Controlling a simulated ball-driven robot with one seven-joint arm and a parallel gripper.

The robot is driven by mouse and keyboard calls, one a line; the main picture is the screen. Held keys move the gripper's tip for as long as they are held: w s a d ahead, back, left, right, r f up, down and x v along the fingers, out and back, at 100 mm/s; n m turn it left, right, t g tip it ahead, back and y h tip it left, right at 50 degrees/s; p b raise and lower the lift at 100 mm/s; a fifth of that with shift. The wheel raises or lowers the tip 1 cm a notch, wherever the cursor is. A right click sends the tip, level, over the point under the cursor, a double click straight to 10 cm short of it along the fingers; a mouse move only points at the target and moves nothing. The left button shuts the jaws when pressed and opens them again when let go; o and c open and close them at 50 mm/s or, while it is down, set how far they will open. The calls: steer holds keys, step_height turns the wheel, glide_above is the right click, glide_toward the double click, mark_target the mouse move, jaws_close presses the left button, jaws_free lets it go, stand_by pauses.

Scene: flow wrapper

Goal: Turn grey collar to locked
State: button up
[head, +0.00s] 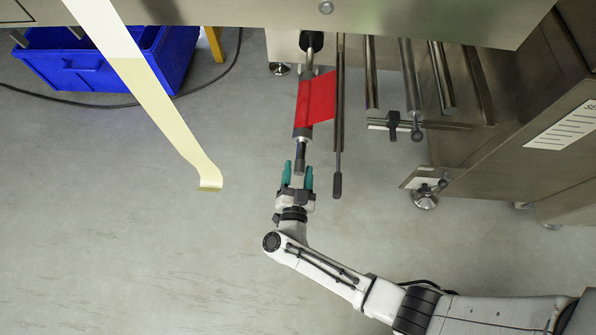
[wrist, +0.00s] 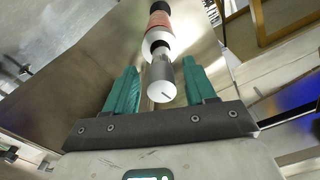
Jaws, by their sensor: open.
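The grey collar (head: 300,158) appears to be the short cylinder on the near end of a shaft that carries red film (head: 318,98). In the wrist view the collar (wrist: 160,78) shows a pale end face with a short dark mark near its lower right. My gripper (head: 298,169) is open, with its teal fingers pointing along the shaft. It also shows in the wrist view (wrist: 157,85), one finger on each side of the collar, with gaps visible. The collar's end overlaps the space between the fingertips. I see no contact. A lock marking cannot be made out.
A thin rod with a dark handle (head: 337,184) hangs close to the right of my gripper. Steel rollers (head: 410,80) and the machine cabinet (head: 520,110) are further right. A pale film strip (head: 150,90) and a blue crate (head: 100,65) are left. The floor below left is clear.

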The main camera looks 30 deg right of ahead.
steer(key=p+v, duration=0.2)
steer(key=v, duration=0.9)
